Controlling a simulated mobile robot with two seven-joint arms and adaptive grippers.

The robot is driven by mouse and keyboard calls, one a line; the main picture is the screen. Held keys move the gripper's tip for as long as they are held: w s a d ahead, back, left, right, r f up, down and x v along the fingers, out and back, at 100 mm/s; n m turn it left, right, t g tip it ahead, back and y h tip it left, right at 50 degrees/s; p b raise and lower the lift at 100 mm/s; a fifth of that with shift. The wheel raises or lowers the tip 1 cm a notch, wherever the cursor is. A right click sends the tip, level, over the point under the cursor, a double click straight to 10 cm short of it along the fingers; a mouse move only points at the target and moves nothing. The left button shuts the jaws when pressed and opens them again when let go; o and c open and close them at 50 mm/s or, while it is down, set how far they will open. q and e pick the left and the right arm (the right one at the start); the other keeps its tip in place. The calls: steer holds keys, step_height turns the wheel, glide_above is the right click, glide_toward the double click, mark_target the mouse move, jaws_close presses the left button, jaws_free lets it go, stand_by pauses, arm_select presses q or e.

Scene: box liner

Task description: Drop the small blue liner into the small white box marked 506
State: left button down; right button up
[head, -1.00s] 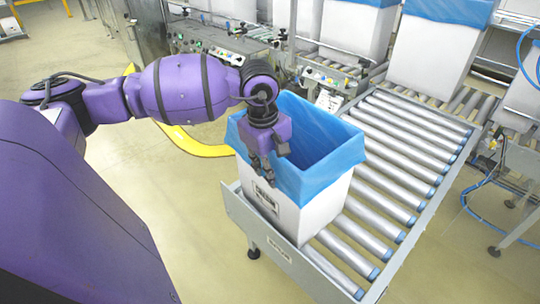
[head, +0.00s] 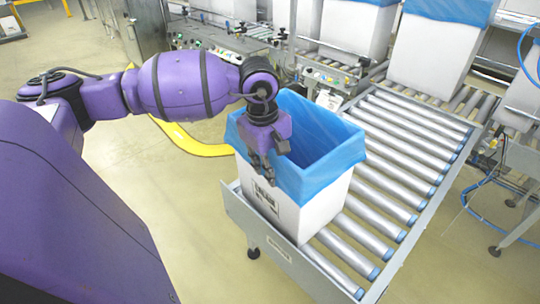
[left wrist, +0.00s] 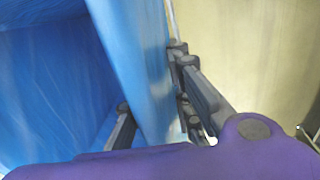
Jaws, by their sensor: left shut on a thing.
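A white box (head: 310,217) stands upright on the near end of the roller conveyor. A dark label shows on its left face, too small to read. A blue liner (head: 335,166) sits in the box, open at the top, with its edge folded over the outside of the rim. My left gripper (head: 263,172) is at the box's left rim, pointing down. In the left wrist view my left gripper (left wrist: 160,118) has fingers on both sides of the blue liner wall (left wrist: 135,50) and is shut on it. My right gripper is not in view.
The roller conveyor (head: 400,150) runs back to the right, with clear rollers behind the box. Other blue-lined white boxes (head: 432,50) stand on a line at the back. A yellow curved floor rail (head: 190,143) lies left of the box. Open floor is in front.

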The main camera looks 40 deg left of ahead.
arm_select(q)
steer(key=c, duration=1)
jaws_free()
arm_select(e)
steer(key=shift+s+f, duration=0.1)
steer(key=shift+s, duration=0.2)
arm_select(q)
steer(key=shift+r+p, duration=1.3)
steer(key=shift+r, duration=1.65)
steer(key=shift+r+p, duration=1.3)
steer(key=shift+r, duration=2.3)
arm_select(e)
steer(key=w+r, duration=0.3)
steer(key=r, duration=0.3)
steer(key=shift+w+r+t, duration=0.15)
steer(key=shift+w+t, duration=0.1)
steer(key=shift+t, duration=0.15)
arm_select(q)
steer(key=shift+s+f, duration=0.1)
steer(key=shift+f, duration=0.05)
